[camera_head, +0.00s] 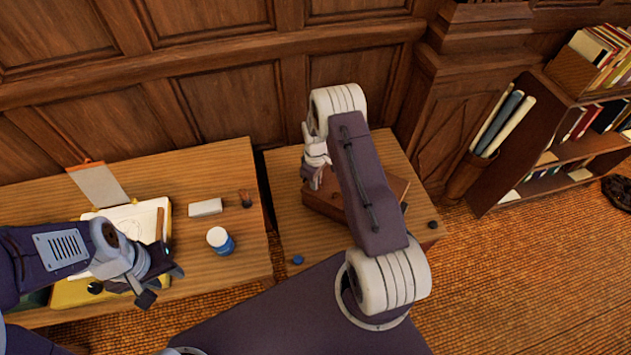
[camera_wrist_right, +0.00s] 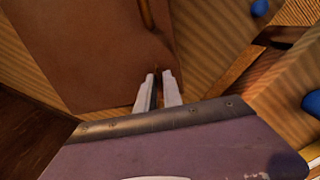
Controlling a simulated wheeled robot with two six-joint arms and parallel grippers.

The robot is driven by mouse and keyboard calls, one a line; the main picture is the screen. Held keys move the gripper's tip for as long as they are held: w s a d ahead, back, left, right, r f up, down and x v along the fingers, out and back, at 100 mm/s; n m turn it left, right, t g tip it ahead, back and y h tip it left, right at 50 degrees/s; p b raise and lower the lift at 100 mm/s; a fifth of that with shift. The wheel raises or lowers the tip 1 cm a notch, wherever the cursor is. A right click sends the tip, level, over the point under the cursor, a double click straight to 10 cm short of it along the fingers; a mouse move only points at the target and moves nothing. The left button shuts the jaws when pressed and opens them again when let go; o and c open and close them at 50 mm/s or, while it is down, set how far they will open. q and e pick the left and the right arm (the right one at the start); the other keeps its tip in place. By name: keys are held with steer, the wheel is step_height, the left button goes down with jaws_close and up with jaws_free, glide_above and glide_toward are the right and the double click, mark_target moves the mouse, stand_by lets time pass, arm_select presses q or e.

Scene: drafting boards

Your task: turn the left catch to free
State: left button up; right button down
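A yellow-edged drafting board (camera_head: 72,294) with white paper lies on the left table. A small dark knob (camera_head: 95,287), which looks like the left catch, sits at its front edge. It is small, so I cannot tell which way it is turned. My left gripper (camera_head: 162,286) is open and empty in the head view, to the right of the knob, over the board's right front corner, which it partly hides. My right gripper (camera_wrist_right: 160,76) is at a brown case (camera_wrist_right: 90,45) on the right table. Its fingers are close together; I cannot tell whether they grip the case's edge.
A blue-and-white jar (camera_head: 220,242), a white block (camera_head: 205,207) and a small brown item (camera_head: 245,198) stand right of the board. A clipboard (camera_head: 98,184) lies behind it. A gap separates the two tables. A blue cap (camera_head: 297,260) lies on the right table's front edge.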

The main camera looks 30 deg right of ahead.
steer(key=shift+m, duration=0.3)
steer(key=m+b, duration=0.1)
steer(key=m, duration=0.1)
steer(key=shift+d+f+m, duration=0.1)
steer(key=shift+m, duration=0.3)
steer(key=m+b, duration=0.2)
steer(key=m, duration=0.3)
steer(key=shift+d, duration=0.1)
steer(key=m, duration=0.4)
steer(key=shift+s+d+m+b, duration=0.1)
steer(key=shift+m+b, duration=0.3)
steer(key=shift+s+m, duration=0.1)
steer(key=shift+m, duration=2.2)
steer(key=c, duration=1.5)
jaws_free()
steer(key=shift+c, duration=0.2)
